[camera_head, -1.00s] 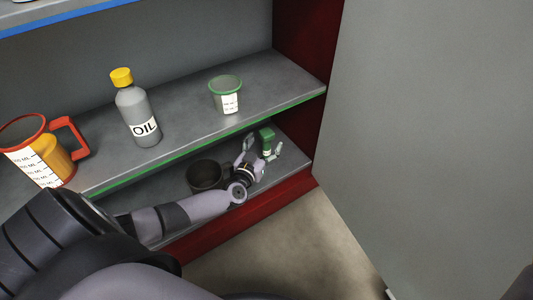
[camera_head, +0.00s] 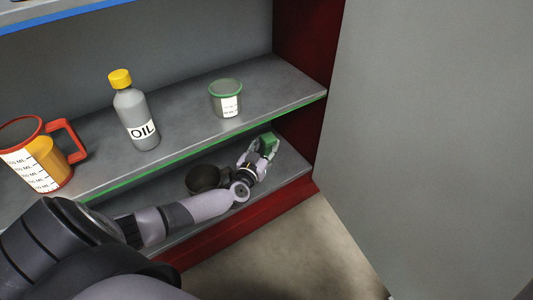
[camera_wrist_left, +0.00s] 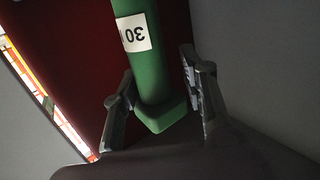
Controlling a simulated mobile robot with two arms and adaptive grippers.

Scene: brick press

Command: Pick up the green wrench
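The green wrench (camera_head: 269,143) is at the right end of the lower shelf, mostly hidden by my left gripper in the head view. In the left wrist view its green handle (camera_wrist_left: 153,82) carries a white label with "30", upside down. My left gripper (camera_head: 263,151) is at the wrench. In the wrist view its two fingers (camera_wrist_left: 157,65) are spread on either side of the handle. The left-hand finger is close to the handle, and a gap shows at the right-hand one. My right gripper is not in view.
A dark mug (camera_head: 203,179) stands on the lower shelf (camera_head: 291,163), close beside my left wrist. The shelf above (camera_head: 180,108) holds an oil bottle (camera_head: 136,118), a green-rimmed cup (camera_head: 226,98) and a red-handled measuring jug (camera_head: 38,158). The red cabinet side (camera_head: 302,60) is right of the wrench.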

